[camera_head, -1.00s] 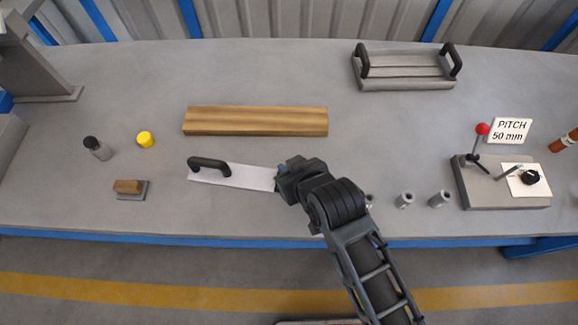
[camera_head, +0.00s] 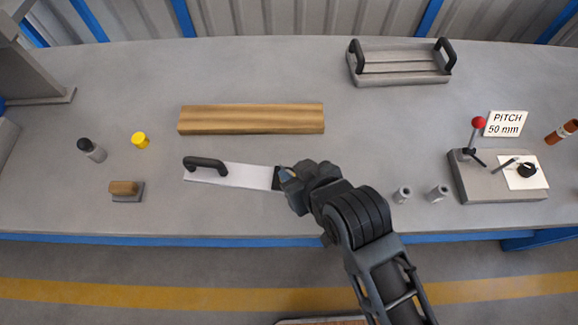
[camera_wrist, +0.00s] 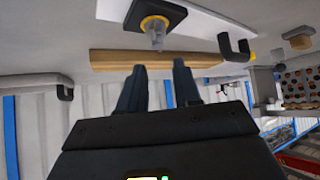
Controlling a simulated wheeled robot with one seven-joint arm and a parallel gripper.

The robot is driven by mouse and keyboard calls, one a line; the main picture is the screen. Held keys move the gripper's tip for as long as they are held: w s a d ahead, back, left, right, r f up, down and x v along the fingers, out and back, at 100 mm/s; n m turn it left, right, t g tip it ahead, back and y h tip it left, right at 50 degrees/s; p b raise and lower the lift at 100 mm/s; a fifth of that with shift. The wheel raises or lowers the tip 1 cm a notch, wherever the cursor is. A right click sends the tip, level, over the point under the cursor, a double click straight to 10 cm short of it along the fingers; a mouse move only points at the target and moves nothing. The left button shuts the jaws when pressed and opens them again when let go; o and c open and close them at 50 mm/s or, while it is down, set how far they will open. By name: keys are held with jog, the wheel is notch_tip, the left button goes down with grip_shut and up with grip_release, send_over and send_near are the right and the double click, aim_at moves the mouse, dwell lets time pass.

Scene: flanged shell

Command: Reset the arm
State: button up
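My gripper (camera_wrist: 159,68) is open, with two dark fingers apart and nothing between them. In the head view my gripper (camera_head: 292,178) is at the right end of a pale flat plate (camera_head: 240,176) with a black handle (camera_head: 205,164). The plate also shows in the wrist view (camera_wrist: 195,30). At its end is a black square (camera_wrist: 172,12) with a yellow ring and a grey, partly clear fitting (camera_wrist: 156,36). The fitting lies beyond the fingertips, and a gap shows between them.
A wooden bar (camera_head: 250,119) lies behind the plate. A two-handled tray (camera_head: 400,68) is at the back right. Grey cylinders (camera_head: 403,194) and a lever fixture (camera_head: 497,180) stand right. A yellow cap (camera_head: 140,140), dark-topped bottle (camera_head: 92,150) and wood-topped block (camera_head: 126,190) are left.

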jog(key=shift+v, duration=0.95)
jog(key=s+d+r+m+t+h, duration=0.1)
jog(key=s+d+r+m+t, duration=0.15)
jog(key=s+d, duration=0.65)
jog(key=s+d+r+m+t+h, duration=0.2)
jog(key=s+d+r+t, duration=0.3)
jog(key=s, duration=0.6)
jog(key=s+d+r+h, duration=0.1)
jog(key=s+d+r, duration=0.3)
jog(key=s+r, duration=0.1)
jog(key=shift+s+d+r+m+b, duration=0.15)
jog(key=shift+s+r+m+b, duration=0.15)
jog(key=shift+s+r+m, duration=0.25)
